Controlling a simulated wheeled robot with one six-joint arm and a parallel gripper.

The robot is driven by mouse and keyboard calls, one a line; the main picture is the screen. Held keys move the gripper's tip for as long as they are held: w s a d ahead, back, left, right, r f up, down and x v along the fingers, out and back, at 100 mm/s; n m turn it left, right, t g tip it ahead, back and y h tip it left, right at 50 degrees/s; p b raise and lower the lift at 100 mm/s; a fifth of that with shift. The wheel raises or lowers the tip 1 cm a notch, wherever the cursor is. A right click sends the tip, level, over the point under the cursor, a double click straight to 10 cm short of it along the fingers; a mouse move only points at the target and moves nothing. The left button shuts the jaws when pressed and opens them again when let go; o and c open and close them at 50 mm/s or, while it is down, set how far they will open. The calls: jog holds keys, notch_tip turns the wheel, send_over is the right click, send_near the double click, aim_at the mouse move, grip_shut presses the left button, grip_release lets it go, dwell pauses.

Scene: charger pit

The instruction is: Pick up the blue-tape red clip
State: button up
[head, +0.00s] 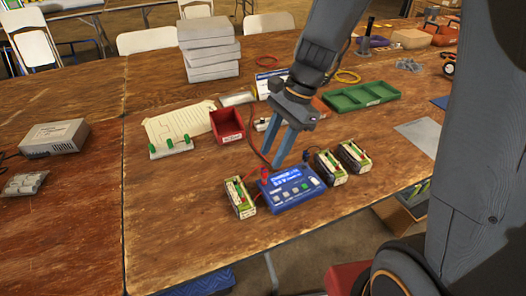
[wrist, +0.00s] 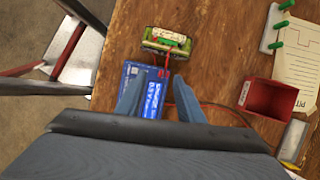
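A small red piece (head: 264,174) stands at the back left corner of the blue charger (head: 290,190); in the wrist view a red piece (wrist: 164,72) shows at the charger's edge. I cannot tell if it is the clip, and no blue tape can be made out. More red shows on top of the left battery (head: 240,198), which the wrist view also shows (wrist: 152,43). My gripper (head: 265,158) points down above the charger's back edge. Its blue fingers (wrist: 157,88) are apart in the wrist view, with nothing held between them.
Two more batteries (head: 329,168) (head: 354,158) stand right of the charger. A red wire (wrist: 215,108) runs across the table. Behind are a red bin (head: 227,124), a green tray (head: 362,97) and a white rack with green pegs (head: 170,147).

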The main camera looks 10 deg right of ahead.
aim_at(265, 168)
jog(key=shift+m, duration=0.4)
jog(key=shift+w+p+x, duration=0.15)
jog(key=shift+p+x, duration=0.05)
jog(key=shift+x, duration=1.05)
jog(key=shift+w+p+x, duration=0.15)
jog(key=shift+w+x, duration=0.05)
jog(key=shift+x, duration=1)
jog(key=shift+w+p+x, duration=0.15)
jog(key=shift+p+x, duration=0.05)
jog(key=shift+x, duration=1.05)
jog(key=shift+d+f, duration=0.1)
jog(key=shift+f, duration=0.05)
grip_shut()
